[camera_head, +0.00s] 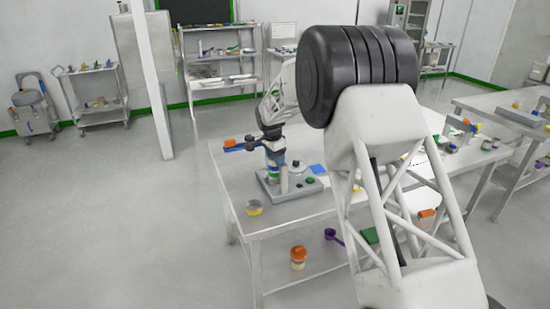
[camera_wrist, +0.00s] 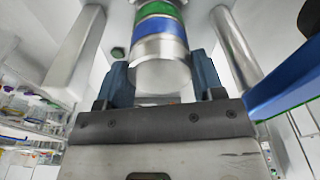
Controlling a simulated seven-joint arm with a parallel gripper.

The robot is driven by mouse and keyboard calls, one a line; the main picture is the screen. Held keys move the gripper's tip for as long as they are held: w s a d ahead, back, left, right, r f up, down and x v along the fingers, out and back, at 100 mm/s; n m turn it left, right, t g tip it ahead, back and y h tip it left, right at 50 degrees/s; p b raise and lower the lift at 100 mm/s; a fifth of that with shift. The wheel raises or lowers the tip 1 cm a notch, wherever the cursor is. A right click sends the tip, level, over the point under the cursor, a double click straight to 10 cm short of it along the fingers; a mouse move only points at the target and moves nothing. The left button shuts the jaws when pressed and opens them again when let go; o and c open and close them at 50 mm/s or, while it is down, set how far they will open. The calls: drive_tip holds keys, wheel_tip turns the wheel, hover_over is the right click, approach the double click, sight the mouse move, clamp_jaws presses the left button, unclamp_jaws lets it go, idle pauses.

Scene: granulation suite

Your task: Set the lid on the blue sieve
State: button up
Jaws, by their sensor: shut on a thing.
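My gripper (camera_head: 273,136) points down over the sieve stack on the grey shaker (camera_head: 270,190). In the wrist view its two dark blue-grey fingers (camera_wrist: 162,76) are closed on a silvery round piece, which appears to be the lid (camera_wrist: 160,50). Directly beyond it is the blue-banded sieve (camera_wrist: 158,27), with a green-banded sieve (camera_wrist: 160,9) beyond that. The lid lines up with the blue sieve and no gap shows, but I cannot tell whether it rests fully on it. In the head view the blue sieve (camera_head: 276,158) sits just below my gripper, which hides the lid.
Metal posts (camera_wrist: 75,55) stand on both sides of the stack. A blue bar (camera_wrist: 290,88) runs at the right of the wrist view.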

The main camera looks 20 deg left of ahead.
drive_tip(key=o, duration=1)
drive_tip(key=shift+o, duration=0.9)
drive_tip(key=shift+r, duration=0.2)
drive_tip(key=shift+r, duration=3.8)
drive_tip(key=shift+d+r, duration=0.1)
